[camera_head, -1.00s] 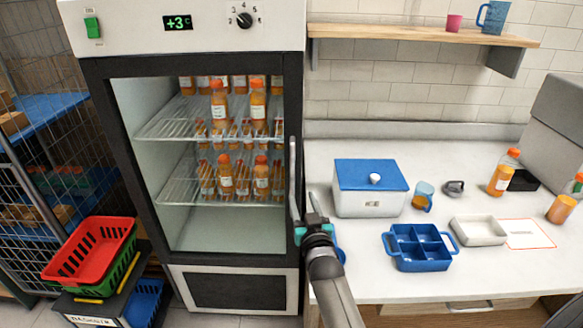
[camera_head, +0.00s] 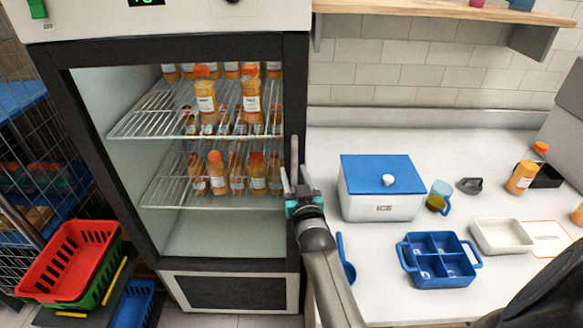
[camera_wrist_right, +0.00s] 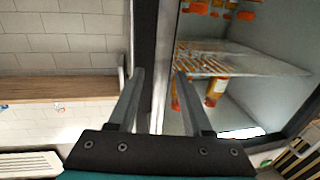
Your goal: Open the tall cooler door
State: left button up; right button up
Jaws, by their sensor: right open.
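The tall cooler (camera_head: 295,100) has a black frame and a glass door that looks closed, with bottles of orange juice behind it. Its upright light grey handle (camera_head: 294,153) runs along the right side of the door. My right gripper (camera_head: 293,178) is open at the handle, fingers pointing up in the head view, and partly hides the handle's lower part. In the right wrist view the open fingers (camera_wrist_right: 158,85) show on either side of a pale upright strip, likely the handle; I cannot tell whether they touch it. My left gripper is out of view.
Right of the cooler is a white counter (camera_head: 385,265) with a blue-lidded ice box (camera_head: 378,190), a blue divided tray (camera_head: 440,260) and a white tray (camera_head: 500,237). A wooden shelf (camera_head: 430,8) hangs above. Red and green baskets (camera_head: 70,262) stand left of the cooler.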

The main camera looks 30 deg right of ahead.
jog(key=shift+s+r, duration=0.1)
grip_shut()
dwell(0.3)
dwell(1.1)
